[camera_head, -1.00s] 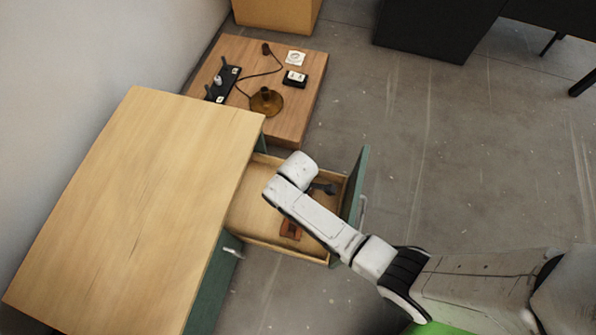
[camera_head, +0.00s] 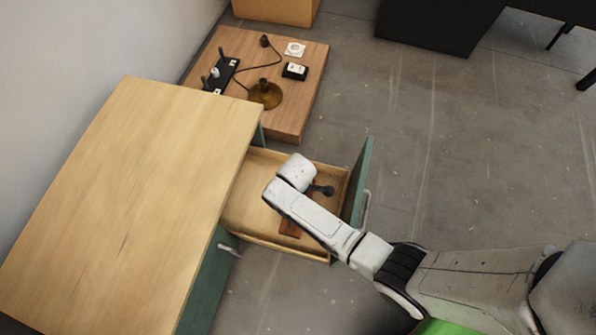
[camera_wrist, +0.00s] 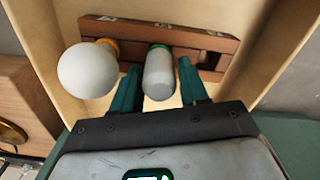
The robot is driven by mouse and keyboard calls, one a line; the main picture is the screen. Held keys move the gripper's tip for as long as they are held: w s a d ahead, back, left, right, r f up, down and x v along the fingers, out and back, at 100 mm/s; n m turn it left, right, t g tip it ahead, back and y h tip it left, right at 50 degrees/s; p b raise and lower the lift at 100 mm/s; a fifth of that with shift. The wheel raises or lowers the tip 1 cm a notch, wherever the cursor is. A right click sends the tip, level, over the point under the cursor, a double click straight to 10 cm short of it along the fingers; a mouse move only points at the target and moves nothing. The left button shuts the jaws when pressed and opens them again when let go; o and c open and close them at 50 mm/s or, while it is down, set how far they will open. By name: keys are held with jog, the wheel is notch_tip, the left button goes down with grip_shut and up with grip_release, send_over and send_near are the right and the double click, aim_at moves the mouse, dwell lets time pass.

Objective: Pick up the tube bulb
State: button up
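The tube bulb (camera_wrist: 159,76) is a greyish-white cylinder with a green collar, standing in a reddish-brown wooden rack inside the open drawer. In the wrist view my gripper (camera_wrist: 160,84) is open, with one teal finger on each side of the tube bulb and a visible gap on both sides. In the head view my arm hides the tube bulb and most of the gripper. The rack (camera_wrist: 205,48) also shows partly in the head view (camera_head: 289,228).
A round white bulb (camera_wrist: 86,70) with an orange collar sits left of the tube bulb, close to the left finger. The drawer's walls (camera_head: 275,243) surround the rack. A low wooden table (camera_head: 302,112) holds a brass lamp base (camera_head: 265,95) and electrical parts.

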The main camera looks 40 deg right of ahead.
jog(key=c, duration=0.7)
jog(key=shift+r, duration=0.1)
